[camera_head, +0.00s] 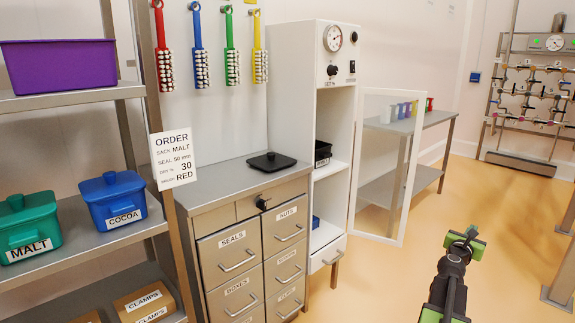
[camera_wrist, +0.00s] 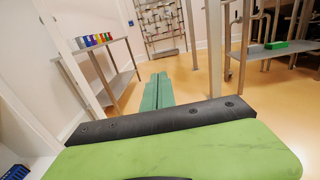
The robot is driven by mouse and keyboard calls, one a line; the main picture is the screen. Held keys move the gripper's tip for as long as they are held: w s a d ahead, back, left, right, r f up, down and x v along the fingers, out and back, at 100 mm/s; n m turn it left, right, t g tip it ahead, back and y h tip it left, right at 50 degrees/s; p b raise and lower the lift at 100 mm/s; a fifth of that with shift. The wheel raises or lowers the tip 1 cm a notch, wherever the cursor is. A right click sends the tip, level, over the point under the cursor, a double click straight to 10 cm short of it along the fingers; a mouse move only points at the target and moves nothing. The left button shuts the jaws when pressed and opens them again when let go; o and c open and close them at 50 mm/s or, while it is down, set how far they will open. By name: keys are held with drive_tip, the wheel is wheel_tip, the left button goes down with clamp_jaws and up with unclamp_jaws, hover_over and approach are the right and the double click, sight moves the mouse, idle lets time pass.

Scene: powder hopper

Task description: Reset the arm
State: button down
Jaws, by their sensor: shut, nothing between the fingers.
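My gripper (camera_head: 464,240) shows at the lower right of the head view, at the end of my dark arm, above open floor. Its green-padded fingers also show in the wrist view (camera_wrist: 158,92). The fingers are together with nothing between them. It touches nothing that I can see. Part of my arm is cut off by the bottom edge of the head view.
A cabinet (camera_head: 284,95) stands mid-view with its glass door (camera_head: 383,165) swung open, left of my gripper. A drawer unit (camera_head: 190,220) and a shelf rack (camera_head: 75,100) stand further left. A bench (camera_head: 440,118) is behind. Floor around my gripper is clear.

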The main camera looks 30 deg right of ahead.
drive_tip(key=w+a+f+n+t+y, duration=0.2)
drive_tip(key=w+a+n+t+y, duration=0.55)
drive_tip(key=w+a+n, duration=0.95)
drive_tip(key=w+a+f+n+t+y, duration=0.1)
drive_tip(key=w+a+f+n+y, duration=0.2)
drive_tip(key=w+a, duration=0.5)
drive_tip(key=w+a+f+n+y, duration=0.2)
drive_tip(key=w+a+n+y, duration=0.3)
drive_tip(key=a, duration=0.7)
drive_tip(key=s+a+f+n+g+y, duration=0.15)
drive_tip(key=a+f+n, duration=0.3)
drive_tip(key=a, duration=0.45)
drive_tip(key=a+f+n+g+y, duration=0.1)
drive_tip(key=a+f+n+g, duration=0.2)
drive_tip(key=a+n, duration=0.35)
drive_tip(key=s+a+f+n+g+y, duration=0.1)
drive_tip(key=a+f+n+g+y, duration=0.15)
drive_tip(key=a, duration=0.75)
drive_tip(key=s+a+f+n+g+h, duration=0.3)
drive_tip(key=s+a+f+n+g, duration=0.35)
drive_tip(key=s+a+n, duration=0.55)
wheel_tip(320, 180, up, 30)
drive_tip(key=s+p, duration=0.3)
drive_tip(key=p, duration=2.7)
drive_tip(key=shift+a+r+g+p, duration=0.15)
drive_tip(key=shift+g+p, duration=0.15)
drive_tip(key=shift+g, duration=0.1)
